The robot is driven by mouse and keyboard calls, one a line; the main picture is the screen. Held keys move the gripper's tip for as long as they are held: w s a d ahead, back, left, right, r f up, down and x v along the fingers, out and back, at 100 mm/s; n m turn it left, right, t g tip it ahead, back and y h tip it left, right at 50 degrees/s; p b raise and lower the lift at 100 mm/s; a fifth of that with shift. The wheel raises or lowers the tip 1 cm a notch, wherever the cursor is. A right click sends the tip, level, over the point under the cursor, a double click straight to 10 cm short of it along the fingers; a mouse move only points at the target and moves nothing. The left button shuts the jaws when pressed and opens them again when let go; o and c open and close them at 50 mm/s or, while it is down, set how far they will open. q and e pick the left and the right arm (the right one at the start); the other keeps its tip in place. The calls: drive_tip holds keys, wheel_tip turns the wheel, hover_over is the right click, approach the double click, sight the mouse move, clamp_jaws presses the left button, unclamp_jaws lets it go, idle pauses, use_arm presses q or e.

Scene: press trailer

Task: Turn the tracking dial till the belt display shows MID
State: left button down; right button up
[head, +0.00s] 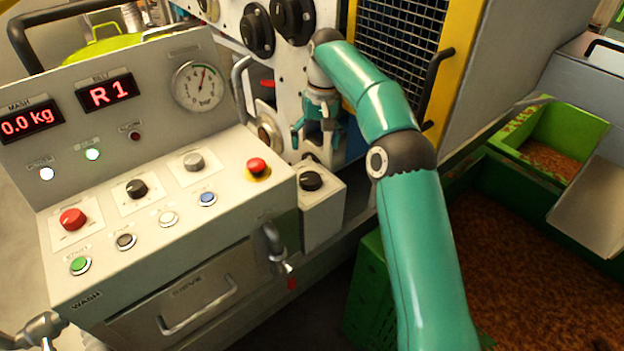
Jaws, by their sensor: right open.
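The belt display (107,94) reads R1 in red on the upright grey panel. A black dial (311,181) sits on top of a small grey box at the right end of the console; I take it as the tracking dial, but its label is not readable. My right gripper (314,142) is open and empty, pointing down just above and behind this dial, apart from it in the picture. Its teal arm comes in from the lower right. My left gripper is not in view.
The console (240,200) carries red, black and grey knobs, several push buttons and a red stop button (257,167). A mesh guard (405,50) stands behind my arm. Green bins (560,130) of brown mash are at right.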

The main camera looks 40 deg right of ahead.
sight(311, 176)
drive_tip(key=f, duration=0.7)
drive_tip(key=a+f+b, duration=0.1)
drive_tip(key=f, duration=0.2)
drive_tip(key=shift+w+f, duration=0.2)
